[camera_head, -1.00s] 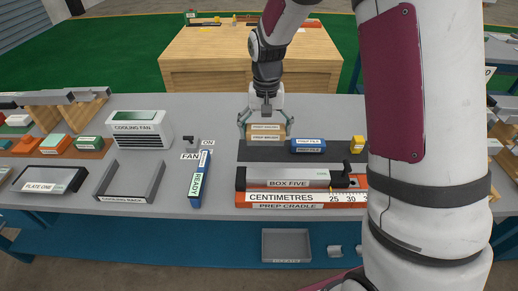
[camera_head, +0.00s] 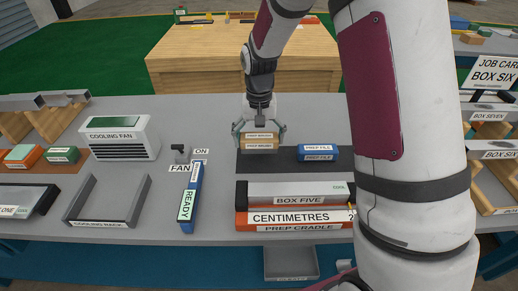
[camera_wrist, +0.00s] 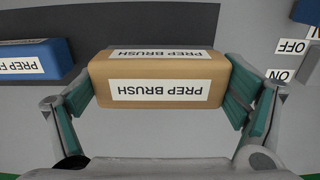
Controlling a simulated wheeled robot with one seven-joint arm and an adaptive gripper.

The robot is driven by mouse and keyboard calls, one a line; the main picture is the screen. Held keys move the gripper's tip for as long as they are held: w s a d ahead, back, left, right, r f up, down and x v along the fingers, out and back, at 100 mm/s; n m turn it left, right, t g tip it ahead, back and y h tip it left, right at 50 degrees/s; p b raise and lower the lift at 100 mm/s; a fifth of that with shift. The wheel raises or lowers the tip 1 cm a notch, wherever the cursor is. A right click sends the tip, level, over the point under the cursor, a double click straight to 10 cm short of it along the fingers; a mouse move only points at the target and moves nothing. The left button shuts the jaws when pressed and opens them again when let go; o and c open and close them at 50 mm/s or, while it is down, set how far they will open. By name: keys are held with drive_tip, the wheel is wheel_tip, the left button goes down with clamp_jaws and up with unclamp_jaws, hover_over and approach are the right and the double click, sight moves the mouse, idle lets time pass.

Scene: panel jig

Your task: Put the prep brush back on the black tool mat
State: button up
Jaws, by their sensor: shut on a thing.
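The prep brush (camera_head: 259,142) is a tan block with white PREP BRUSH labels. My gripper (camera_head: 259,133) is shut on it, with a green-padded finger at each end. In the wrist view the prep brush (camera_wrist: 158,82) sits between the two fingers. The black tool mat (camera_head: 275,164) lies on the grey bench, and the brush shows over its back left part. In the wrist view the mat (camera_wrist: 150,22) runs behind the brush, with grey bench on the near side. I cannot tell whether the brush touches the mat.
The blue prep file (camera_head: 318,153) lies on the mat, right of the brush. Box five (camera_head: 295,191) and the orange prep cradle (camera_head: 290,220) with its centimetre scale are in front. The fan switch (camera_head: 179,153), cooling fan (camera_head: 118,137) and READY bar (camera_head: 190,198) are to the left.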

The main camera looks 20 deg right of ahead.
sight(259, 149)
drive_tip(key=shift+f, duration=1.9)
drive_tip(key=shift+f, duration=0.1)
drive_tip(key=o, duration=0.9)
drive_tip(key=shift+o, duration=0.2)
